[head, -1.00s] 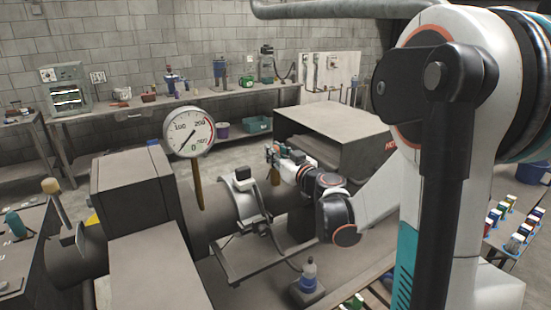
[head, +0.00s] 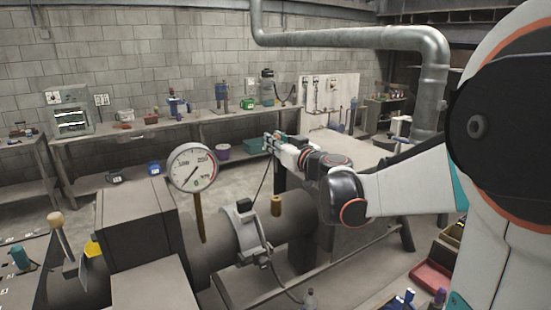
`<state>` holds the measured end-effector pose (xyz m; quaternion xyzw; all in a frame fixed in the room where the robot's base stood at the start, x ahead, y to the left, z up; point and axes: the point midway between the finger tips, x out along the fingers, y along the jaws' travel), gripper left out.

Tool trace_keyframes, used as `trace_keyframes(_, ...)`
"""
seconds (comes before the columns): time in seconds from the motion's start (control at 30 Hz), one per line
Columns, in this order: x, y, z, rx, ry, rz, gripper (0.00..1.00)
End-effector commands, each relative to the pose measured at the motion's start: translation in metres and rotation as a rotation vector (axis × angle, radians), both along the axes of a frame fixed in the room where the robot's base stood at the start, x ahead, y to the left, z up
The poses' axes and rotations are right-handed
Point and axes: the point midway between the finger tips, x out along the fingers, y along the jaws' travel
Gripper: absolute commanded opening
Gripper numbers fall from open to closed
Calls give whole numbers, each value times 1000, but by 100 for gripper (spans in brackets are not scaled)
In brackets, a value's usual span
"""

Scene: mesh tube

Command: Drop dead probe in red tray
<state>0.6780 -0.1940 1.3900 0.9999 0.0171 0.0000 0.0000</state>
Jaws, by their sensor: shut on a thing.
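My gripper (head: 272,142) is at the end of my arm, above and behind the large grey pipe (head: 222,230). It is shut on the probe, which is too small and too covered by the fingers to make out clearly. A thin dark line, like a cable, hangs from the gripper down toward the clamp collar (head: 250,236) on the pipe. The red tray (head: 432,279) is at the lower right, partly cut by my arm, well apart from the gripper.
A round dial gauge (head: 193,167) stands left of the collar. Blue-capped items (head: 405,299) are near the tray. A long bench (head: 215,122) runs along the wall. A grey block stands left of the gauge.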

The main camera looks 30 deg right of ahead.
Motion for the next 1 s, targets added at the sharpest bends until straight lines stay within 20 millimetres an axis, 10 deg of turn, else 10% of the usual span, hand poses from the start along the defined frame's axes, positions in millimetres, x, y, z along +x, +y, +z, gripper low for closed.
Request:
trace_keyframes(0.3,0,0,51,0,0,0,0)
trace_keyframes(1.0,0,0,87,0,0,0,0)
